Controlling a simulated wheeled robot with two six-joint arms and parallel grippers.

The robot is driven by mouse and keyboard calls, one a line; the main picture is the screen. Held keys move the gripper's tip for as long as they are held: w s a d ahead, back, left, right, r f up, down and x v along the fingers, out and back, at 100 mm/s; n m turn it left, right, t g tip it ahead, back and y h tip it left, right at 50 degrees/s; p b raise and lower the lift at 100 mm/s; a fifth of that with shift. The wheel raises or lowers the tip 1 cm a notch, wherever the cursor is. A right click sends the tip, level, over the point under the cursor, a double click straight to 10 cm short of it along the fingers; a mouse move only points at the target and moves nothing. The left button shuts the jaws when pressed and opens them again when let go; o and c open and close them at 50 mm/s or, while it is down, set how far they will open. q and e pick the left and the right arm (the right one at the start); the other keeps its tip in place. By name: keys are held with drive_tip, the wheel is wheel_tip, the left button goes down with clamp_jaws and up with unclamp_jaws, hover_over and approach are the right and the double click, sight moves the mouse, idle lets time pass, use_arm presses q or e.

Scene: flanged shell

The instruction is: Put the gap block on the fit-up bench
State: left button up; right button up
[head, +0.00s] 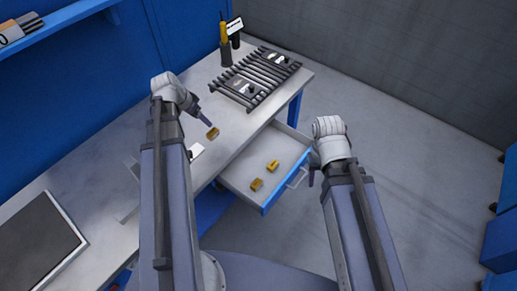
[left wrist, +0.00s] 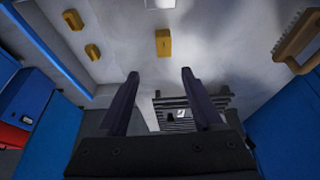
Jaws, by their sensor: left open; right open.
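A yellow gap block (head: 212,133) appears to lie on the grey bench top (head: 110,165), near its front edge. Two similar yellow blocks (head: 272,166) (head: 256,185) lie in the open drawer (head: 235,178). My left gripper (head: 206,121) is open and empty, close to the block on the bench. In the left wrist view this block (left wrist: 163,42) shows beyond and between the two open fingertips (left wrist: 160,74), apart from them. My right gripper (head: 313,175) is to the right of the drawer, mostly hidden by its own wrist; nothing shows in it.
A dark slatted rack (head: 255,78) with small plates stands at the bench's far end, beside a yellow-and-black tool (head: 225,45). A white item (head: 197,151) lies near the front edge. A dark mat (head: 38,245) is at lower left. A wooden-handled brush (left wrist: 297,42) shows in the left wrist view.

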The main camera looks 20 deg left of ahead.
use_arm(q)
drive_tip(key=s+d+g+y, duration=0.1)
drive_tip(key=s+d, duration=0.3)
drive_tip(key=d, duration=0.6)
drive_tip(key=s+d+f+g+y, duration=0.1)
drive_tip(key=s+d, duration=0.3)
drive_tip(key=d, duration=0.7)
drive_tip(key=s+d+g+y, duration=0.1)
drive_tip(key=s+d, duration=0.3)
drive_tip(key=d, duration=0.6)
drive_tip(key=shift+s+d+f+n+g, duration=0.2)
drive_tip(key=shift+n+g, duration=0.1)
drive_tip(key=shift+g, duration=0.4)
